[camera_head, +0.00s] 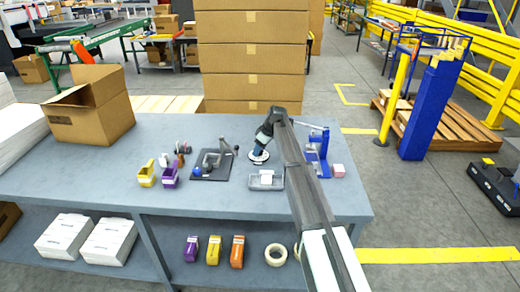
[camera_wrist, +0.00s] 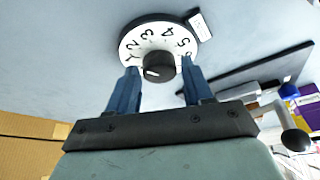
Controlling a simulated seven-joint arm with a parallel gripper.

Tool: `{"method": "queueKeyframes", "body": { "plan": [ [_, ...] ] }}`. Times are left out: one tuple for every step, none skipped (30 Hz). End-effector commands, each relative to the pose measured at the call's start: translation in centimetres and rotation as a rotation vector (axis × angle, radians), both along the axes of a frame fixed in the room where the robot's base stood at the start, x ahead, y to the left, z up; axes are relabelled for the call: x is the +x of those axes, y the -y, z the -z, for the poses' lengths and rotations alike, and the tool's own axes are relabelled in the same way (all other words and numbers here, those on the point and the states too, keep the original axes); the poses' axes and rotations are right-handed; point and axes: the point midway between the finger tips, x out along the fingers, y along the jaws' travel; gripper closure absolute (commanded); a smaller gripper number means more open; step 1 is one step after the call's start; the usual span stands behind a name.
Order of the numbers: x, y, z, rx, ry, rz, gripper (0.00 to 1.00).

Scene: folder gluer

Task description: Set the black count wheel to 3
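The black count wheel (camera_wrist: 160,66) is a round knob at the centre of a white numbered dial (camera_wrist: 133,46). The dial also shows on the table in the head view (camera_head: 259,158), below my gripper (camera_head: 263,142). In the wrist view, digits up to 5 run along the dial's upper edge, with 3 near the top. A white mark on the knob points to the lower left, away from the 3; which digit it meets is unclear. My gripper (camera_wrist: 160,76) is open, its blue fingers on either side of the knob with a visible gap at each side.
An open carton (camera_head: 92,108) stands farther left. The table front is clear.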

Motion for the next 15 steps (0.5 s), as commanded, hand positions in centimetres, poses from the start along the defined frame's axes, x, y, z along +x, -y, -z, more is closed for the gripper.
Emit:
{"method": "queueKeyframes", "body": {
  "plan": [
    [0.0, 0.0, -0.01, 0.0, 0.0, 0.0, 0.55],
    [0.0, 0.0, -0.01, 0.0, 0.0, 0.0, 0.57],
    [0.0, 0.0, -0.01, 0.0, 0.0, 0.0, 0.61],
    [-0.01, 0.01, -0.01, 0.0, 0.0, 0.0, 0.64],
    [-0.01, 0.01, -0.01, 0.0, 0.0, 0.0, 0.67],
    [-0.01, 0.01, -0.01, 0.0, 0.0, 0.0, 0.71],
    [-0.01, 0.02, -0.01, 0.0, 0.0, 0.0, 0.74],
    [-0.01, 0.02, -0.01, 0.0, 0.0, 0.0, 0.77],
    [-0.02, 0.01, -0.01, 0.0, 0.0, 0.0, 0.8],
    [-0.02, 0.01, -0.01, 0.0, 0.0, 0.0, 0.83],
    [-0.02, 0.01, -0.01, 0.0, 0.0, 0.0, 0.86],
    [-0.01, 0.02, -0.01, 0.0, 0.0, 0.0, 0.9],
    [-0.01, 0.02, -0.01, 0.0, 0.0, 0.0, 0.91],
    [-0.02, 0.01, -0.01, 0.0, 0.0, 0.0, 0.91],
    [-0.02, 0.01, -0.01, 0.0, 0.0, 0.002, 0.91]
  ]
}}
